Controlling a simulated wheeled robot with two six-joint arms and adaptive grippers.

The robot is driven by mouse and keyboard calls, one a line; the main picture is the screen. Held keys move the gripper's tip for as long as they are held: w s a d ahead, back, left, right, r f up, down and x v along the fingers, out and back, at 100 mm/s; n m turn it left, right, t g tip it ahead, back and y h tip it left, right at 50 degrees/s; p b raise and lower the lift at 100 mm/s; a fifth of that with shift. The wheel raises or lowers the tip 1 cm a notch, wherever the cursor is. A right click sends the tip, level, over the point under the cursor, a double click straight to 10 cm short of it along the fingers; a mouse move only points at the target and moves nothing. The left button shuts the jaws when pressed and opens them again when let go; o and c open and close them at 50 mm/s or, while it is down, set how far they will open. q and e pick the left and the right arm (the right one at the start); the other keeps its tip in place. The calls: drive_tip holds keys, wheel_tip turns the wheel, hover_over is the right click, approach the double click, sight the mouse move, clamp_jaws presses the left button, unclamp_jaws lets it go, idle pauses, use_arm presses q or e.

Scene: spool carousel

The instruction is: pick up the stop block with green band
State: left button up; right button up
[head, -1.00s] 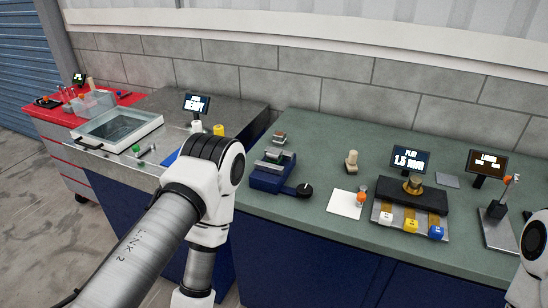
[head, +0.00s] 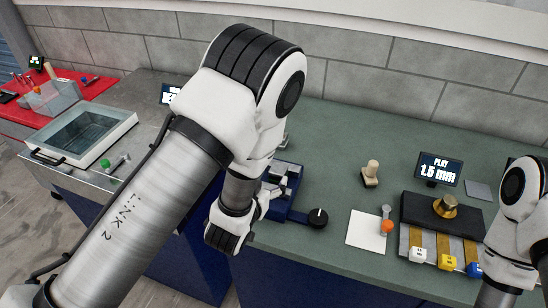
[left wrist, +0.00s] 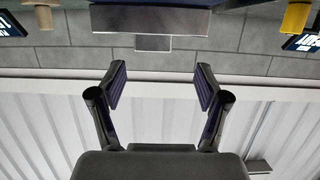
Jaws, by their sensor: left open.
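I cannot make out a block with a green band for certain. A small block behind the blue vise-like device (head: 290,188) is mostly hidden by my left arm in the head view. My left gripper (left wrist: 160,85) is open and empty in the left wrist view, with both fingers apart. A grey box-shaped part (left wrist: 150,21) with a small pale grey block (left wrist: 153,43) at its edge lies beyond the fingertips, at the top of that view. In the head view my left wrist hangs over the bench's front edge, beside the device.
A wooden knob (head: 371,170), a white sheet (head: 362,234) and a black fixture (head: 420,213) with a brass part stand to the right. White, yellow and blue pieces sit in front of it. A glass-topped tray (head: 85,133) is at left. The rear green bench is mostly clear.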

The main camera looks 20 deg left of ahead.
sight(277, 171)
use_arm(q)
drive_tip(key=shift+w+d+r+p, duration=0.1)
drive_tip(key=shift+w+d+p, duration=0.15)
drive_tip(key=shift+d+p, duration=0.25)
drive_tip(key=shift+p+x, duration=0.65)
drive_tip(key=shift+x, duration=0.2)
drive_tip(key=w+f, duration=0.2)
drive_tip(key=w, duration=0.1)
drive_tip(key=shift+w+a+f, duration=0.15)
drive_tip(key=shift+w, duration=0.1)
drive_tip(key=shift+s+r, duration=0.25)
drive_tip(key=shift+s, duration=0.05)
drive_tip(key=shift+c, duration=1.1)
drive_tip(key=shift+d, duration=0.2)
drive_tip(key=c, duration=1.1)
clamp_jaws()
use_arm(e)
drive_tip(key=r, duration=0.3)
drive_tip(key=shift+s+d, duration=0.25)
drive_tip(key=shift+s, duration=0.1)
use_arm(q)
drive_tip(key=shift+r, duration=0.1)
